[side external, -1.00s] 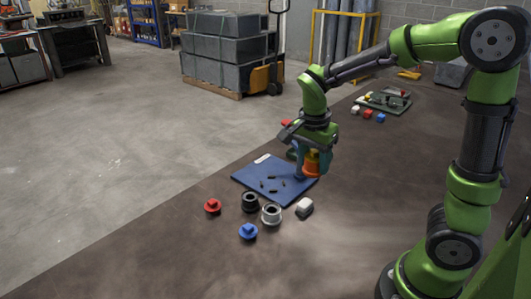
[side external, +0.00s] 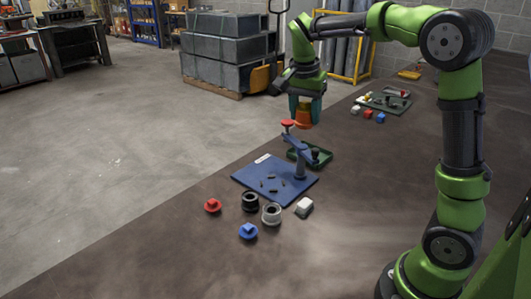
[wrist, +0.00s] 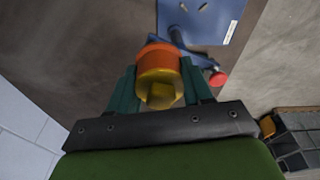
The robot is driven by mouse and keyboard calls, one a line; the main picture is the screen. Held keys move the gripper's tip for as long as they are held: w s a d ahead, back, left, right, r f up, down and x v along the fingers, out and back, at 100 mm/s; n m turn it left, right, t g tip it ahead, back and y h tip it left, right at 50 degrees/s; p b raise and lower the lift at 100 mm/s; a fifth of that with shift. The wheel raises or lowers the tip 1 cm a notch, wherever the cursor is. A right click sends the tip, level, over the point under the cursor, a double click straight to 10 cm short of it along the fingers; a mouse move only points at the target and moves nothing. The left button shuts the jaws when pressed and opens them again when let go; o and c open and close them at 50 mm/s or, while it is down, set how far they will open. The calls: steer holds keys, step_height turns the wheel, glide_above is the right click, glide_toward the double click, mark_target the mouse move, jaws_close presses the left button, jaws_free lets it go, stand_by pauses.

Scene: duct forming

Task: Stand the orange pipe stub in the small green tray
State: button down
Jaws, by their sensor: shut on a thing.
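The orange pipe stub (side external: 303,120) is held between the teal fingers of my gripper (side external: 305,108), which is raised above the table. In the wrist view the stub (wrist: 158,62) sits between the fingertips (wrist: 160,85), with a yellowish part nearer the camera. The small green tray (side external: 324,162) lies on the table at the back edge of the blue board, below my gripper and the stub. It is partly hidden by a blue arm, and a dark piece seems to be in or beside it. I cannot make out the tray in the wrist view.
The blue board (side external: 252,184) carries a post with a blue arm and a red knob (side external: 288,123) close under the stub. Black (side external: 250,202) and grey (side external: 271,214) rings, a white block (side external: 304,207), and red and blue pieces lie in front. Another tray (side external: 386,101) stands farther back.

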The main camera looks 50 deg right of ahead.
steer(key=w+d+f+n+t, duration=0.1)
steer(key=w+d+n, duration=0.3)
steer(key=d, duration=0.6)
steer(key=w+d+f+n, duration=0.1)
steer(key=w+d+n, duration=0.2)
steer(key=w+d, duration=0.5)
steer(key=shift+y, duration=0.3)
steer(key=f, duration=0.7)
steer(key=s+d+f, duration=0.1)
steer(key=f, duration=0.6)
steer(key=s+d+f, duration=0.1)
steer(key=f, duration=0.6)
steer(key=shift+s+f, duration=0.15)
steer(key=shift+s, duration=0.05)
steer(key=shift+f, duration=0.1)
steer(key=shift+c, duration=2.4)
jaws_free()
